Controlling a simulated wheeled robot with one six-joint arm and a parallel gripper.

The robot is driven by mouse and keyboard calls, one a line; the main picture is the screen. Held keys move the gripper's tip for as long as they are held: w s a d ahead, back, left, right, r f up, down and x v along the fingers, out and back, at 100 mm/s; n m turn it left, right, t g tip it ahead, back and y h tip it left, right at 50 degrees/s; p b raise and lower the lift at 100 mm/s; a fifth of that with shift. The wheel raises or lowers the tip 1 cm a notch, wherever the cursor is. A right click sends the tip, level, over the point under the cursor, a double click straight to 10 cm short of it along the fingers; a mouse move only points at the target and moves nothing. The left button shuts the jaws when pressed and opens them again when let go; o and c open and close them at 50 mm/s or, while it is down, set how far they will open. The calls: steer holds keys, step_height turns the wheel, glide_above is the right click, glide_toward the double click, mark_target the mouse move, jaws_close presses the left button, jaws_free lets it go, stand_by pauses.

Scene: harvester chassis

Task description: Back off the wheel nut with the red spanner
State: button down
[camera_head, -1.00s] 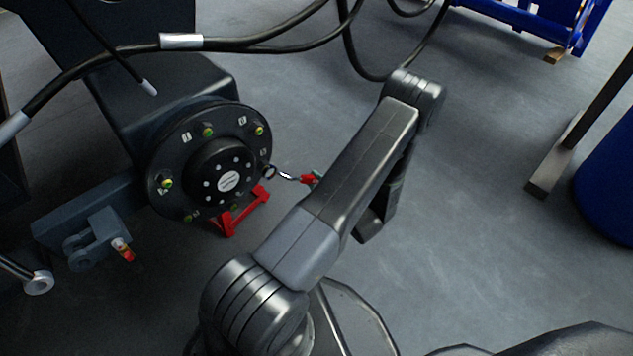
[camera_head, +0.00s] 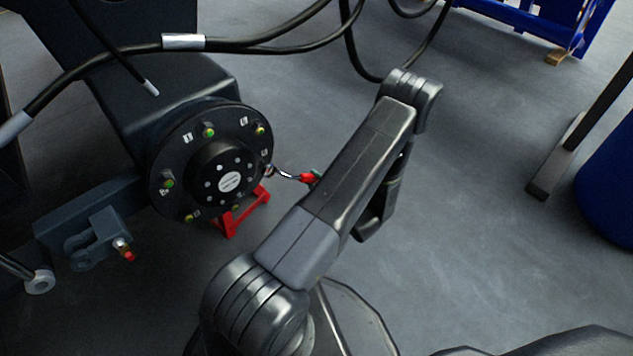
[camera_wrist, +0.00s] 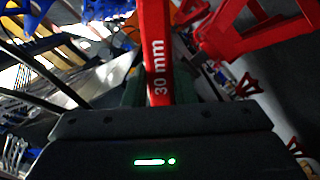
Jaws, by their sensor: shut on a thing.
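The black round wheel hub (camera_head: 178,140) has several green-marked nuts around its rim. The red spanner (camera_head: 307,178) reaches from my gripper to the hub's right edge, its bright shank pointing left. Its ring end is at the nut on that edge; I cannot tell whether it is fully around the nut. In the wrist view the red handle (camera_wrist: 157,55), marked "30 mm", runs up from between my gripper's fingers (camera_wrist: 167,90). My gripper is shut on the handle. In the head view my gripper is mostly hidden behind my arm.
A red stand (camera_head: 240,212) is on the floor below the hub. A grey bracket (camera_head: 95,235) with a red-tipped pin is at lower left. Black hoses (camera_head: 265,45) cross above.

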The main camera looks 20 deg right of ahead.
steer(key=shift+x, duration=1.15)
steer(key=shift+r, duration=0.15)
steer(key=shift+w+d+r+n, duration=0.15)
steer(key=shift+d+r+n, duration=0.25)
steer(key=shift+r+n, duration=0.2)
steer(key=shift+w+d+r+n, duration=0.15)
steer(key=shift+d+r+n, duration=0.3)
steer(key=shift+r, duration=0.2)
steer(key=shift+p, duration=0.3)
steer(key=shift+w+d+r+n, duration=0.1)
steer(key=shift+d+r+n, duration=0.05)
steer(key=shift+r+n, duration=0.3)
steer(key=shift+w+d+r+n, duration=0.1)
steer(key=shift+d+r+n, duration=0.15)
steer(key=shift+r, duration=0.35)
steer(key=shift+s+a+f, duration=0.1)
steer(key=shift+a+f, duration=0.1)
steer(key=shift+f, duration=0.1)
steer(key=shift+f+m, duration=0.1)
steer(key=shift+m, duration=0.15)
steer(key=shift+s, duration=0.1)
